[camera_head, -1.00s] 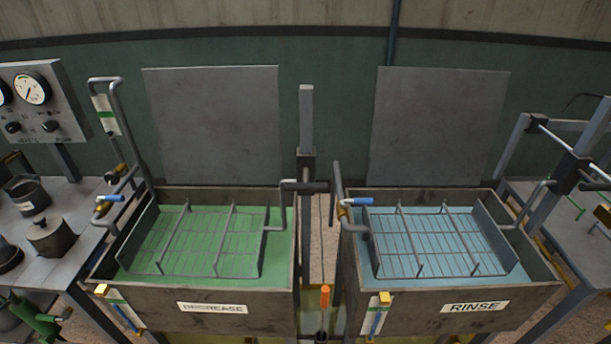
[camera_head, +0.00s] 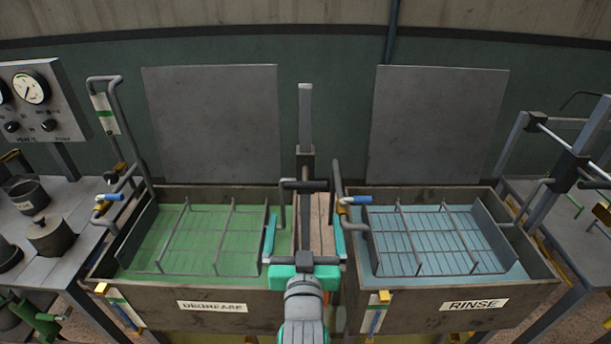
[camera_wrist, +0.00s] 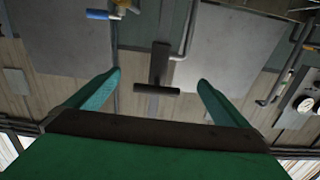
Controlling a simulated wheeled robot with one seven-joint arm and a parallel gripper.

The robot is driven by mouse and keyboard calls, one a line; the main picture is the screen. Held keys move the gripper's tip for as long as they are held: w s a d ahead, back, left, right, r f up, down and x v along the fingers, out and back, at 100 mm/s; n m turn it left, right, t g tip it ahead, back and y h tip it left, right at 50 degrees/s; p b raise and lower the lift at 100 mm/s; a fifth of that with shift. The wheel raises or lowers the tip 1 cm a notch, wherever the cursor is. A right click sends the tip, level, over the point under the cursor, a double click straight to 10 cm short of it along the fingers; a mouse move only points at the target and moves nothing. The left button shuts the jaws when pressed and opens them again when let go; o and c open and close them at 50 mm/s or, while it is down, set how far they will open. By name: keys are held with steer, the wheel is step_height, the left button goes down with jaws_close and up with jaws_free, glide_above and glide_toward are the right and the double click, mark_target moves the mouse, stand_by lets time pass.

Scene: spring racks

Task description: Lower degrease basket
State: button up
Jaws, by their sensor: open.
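The wire degrease basket (camera_head: 235,232) sits within the green-filled tank labelled DEGREASE (camera_head: 258,309); I cannot tell how deep its bottom is in the liquid. A bent grey rod (camera_head: 283,208) links its right side to a dark horizontal handle (camera_head: 305,186) at the upright post (camera_head: 305,120). My gripper (camera_head: 304,218) is open and empty between the two tanks, with teal fingers spread left and right, below the handle in the picture. In the wrist view the handle (camera_wrist: 158,91) shows beyond the fingertips, in the gap between them.
The RINSE tank (camera_head: 535,284) with blue liquid and its own wire basket (camera_head: 440,238) stands at right. Blue-handled valves (camera_head: 109,197) and pipes rise beside each tank's left side. A bench with pots (camera_head: 47,236) and a gauge panel (camera_head: 38,105) are at left.

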mark_target(306, 182)
steer(key=r, duration=0.1)
steer(key=w+r, duration=0.1)
steer(key=r, duration=0.3)
steer(key=shift+w, duration=0.35)
steer(key=w, duration=1)
steer(key=shift+w, duration=0.35)
